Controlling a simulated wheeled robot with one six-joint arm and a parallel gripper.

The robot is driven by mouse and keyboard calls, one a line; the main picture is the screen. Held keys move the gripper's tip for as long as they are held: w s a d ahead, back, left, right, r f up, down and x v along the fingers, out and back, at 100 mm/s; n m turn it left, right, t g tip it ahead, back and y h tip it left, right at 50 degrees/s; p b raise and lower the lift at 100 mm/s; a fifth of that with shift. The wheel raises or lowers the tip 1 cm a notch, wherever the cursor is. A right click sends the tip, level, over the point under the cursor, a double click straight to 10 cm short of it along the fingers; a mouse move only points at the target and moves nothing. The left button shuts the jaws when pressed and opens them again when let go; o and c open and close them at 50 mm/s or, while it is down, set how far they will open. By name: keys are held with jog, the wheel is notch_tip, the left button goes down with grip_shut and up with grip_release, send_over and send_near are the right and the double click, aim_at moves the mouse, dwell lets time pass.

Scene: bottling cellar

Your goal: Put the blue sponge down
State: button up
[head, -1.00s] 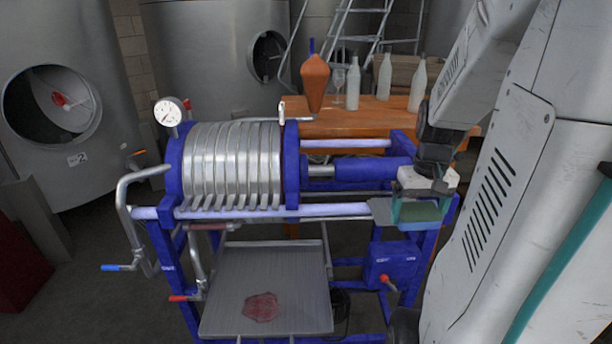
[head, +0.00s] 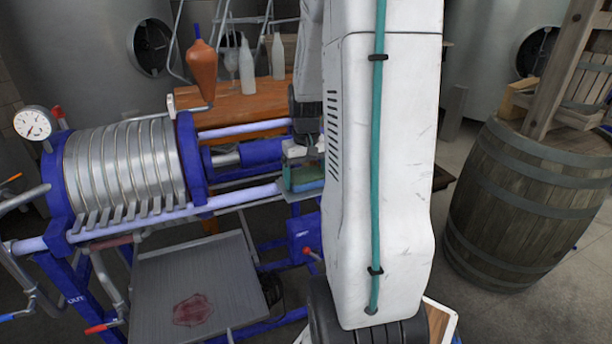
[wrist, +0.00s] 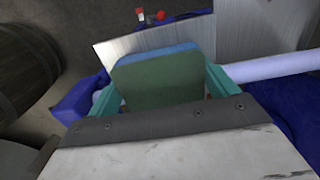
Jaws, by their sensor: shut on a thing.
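The blue sponge (wrist: 160,75) is a flat block with a dark green face towards the wrist camera and a blue edge at its far side. My gripper (wrist: 163,88) has its two teal fingers closed on the sponge's sides. In the head view the gripper (head: 304,172) and the sponge (head: 309,184) are at the right end of the blue press, partly hidden by my arm. A small grey metal plate (wrist: 122,46) on the press lies beneath and beyond the sponge. I cannot tell whether the sponge touches it.
The blue press with silver plates (head: 125,165) fills the left, with a stained drip tray (head: 200,280) below. A wooden table (head: 240,105) with bottles and an orange-brown cone stands behind. A barrel (head: 525,205) stands at the right, with open floor between it and my arm.

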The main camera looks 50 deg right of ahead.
jog(key=shift+f, duration=0.15)
jog(key=shift+f, duration=0.25)
jog(key=o, duration=0.9)
jog(key=shift+s+a, duration=0.1)
jog(key=shift+c, duration=0.2)
jog(key=shift+s+f, duration=0.1)
